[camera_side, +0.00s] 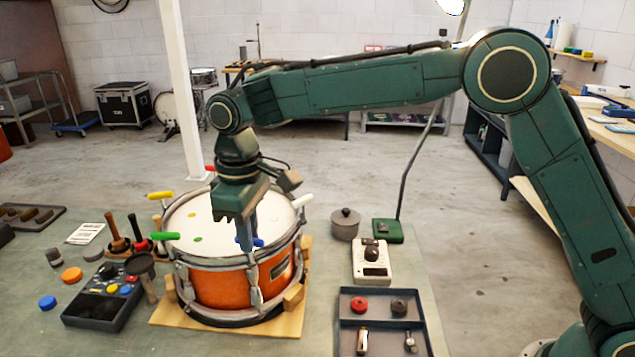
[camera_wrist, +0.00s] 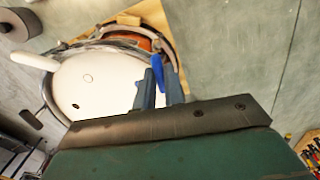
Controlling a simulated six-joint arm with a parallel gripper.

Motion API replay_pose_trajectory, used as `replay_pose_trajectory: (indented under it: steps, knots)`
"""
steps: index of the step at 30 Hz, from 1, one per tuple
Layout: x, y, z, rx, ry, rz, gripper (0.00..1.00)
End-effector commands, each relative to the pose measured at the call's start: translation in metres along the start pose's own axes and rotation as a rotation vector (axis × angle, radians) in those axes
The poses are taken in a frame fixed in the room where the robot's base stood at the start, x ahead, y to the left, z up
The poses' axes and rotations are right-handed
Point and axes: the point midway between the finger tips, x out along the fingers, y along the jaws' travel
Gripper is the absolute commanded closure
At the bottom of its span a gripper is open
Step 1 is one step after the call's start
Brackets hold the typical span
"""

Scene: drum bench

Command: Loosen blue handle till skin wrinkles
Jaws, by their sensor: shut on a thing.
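The drum (camera_side: 235,283) has an orange shell and stands on a wooden base. Its white skin (camera_side: 205,222) has small coloured dots and looks smooth and flat; it also shows in the wrist view (camera_wrist: 100,85). The blue handle (camera_side: 258,241) is at the near rim, partly hidden by my fingers. In the wrist view the blue handle (camera_wrist: 158,72) stands between the two fingers. My gripper (camera_side: 246,243) points down over the near rim and is shut on the blue handle.
Yellow (camera_side: 160,195), green (camera_side: 165,236), red (camera_side: 211,168) and white (camera_side: 303,200) handles stick out around the rim. A dark control box (camera_side: 95,303) and mallets are at left. A grey tray (camera_side: 385,325), a white meter (camera_side: 371,262) and a lidded pot (camera_side: 345,226) are at right.

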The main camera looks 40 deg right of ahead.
Motion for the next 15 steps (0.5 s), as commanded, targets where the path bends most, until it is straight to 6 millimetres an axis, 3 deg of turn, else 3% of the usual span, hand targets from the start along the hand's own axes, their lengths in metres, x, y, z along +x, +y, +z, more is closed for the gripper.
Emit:
replay_pose_trajectory:
  steps: [15]
  knots:
    - [-0.001,-0.0002,-0.0003,-0.308,0.002,0.001,1.0]
